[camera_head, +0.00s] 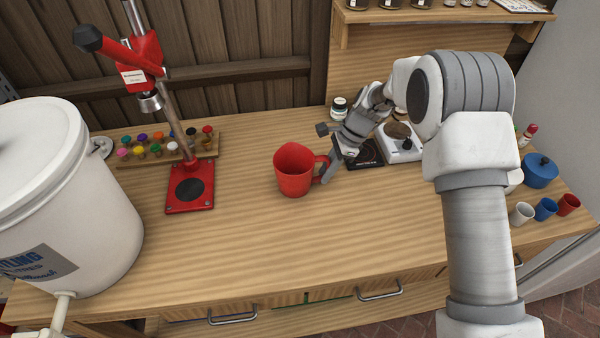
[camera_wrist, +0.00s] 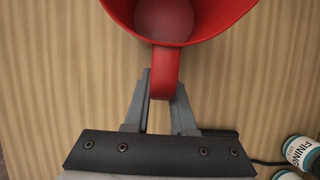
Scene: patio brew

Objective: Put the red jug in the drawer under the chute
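The red jug (camera_head: 293,172) stands upright near the middle of the wooden worktop, its handle toward the right. In the wrist view the jug (camera_wrist: 208,28) is at the top, with its handle between my fingers. My gripper (camera_head: 327,172) is at the handle, and in the wrist view its fingers (camera_wrist: 163,92) close against both sides of it. I cannot tell whether the jug's base touches the worktop. Drawer fronts with metal handles (camera_head: 232,319) (camera_head: 380,292) show along the front edge. The chute is not recognisable, and the drawer interiors are hidden.
A white bucket (camera_head: 70,190) stands at left, beside a red lever press (camera_head: 190,190) and a rack of coloured caps (camera_head: 150,152). A scale (camera_head: 400,147) is behind my arm. Small cups (camera_head: 545,208) and a blue pot (camera_head: 540,170) are at right. The front middle worktop is clear.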

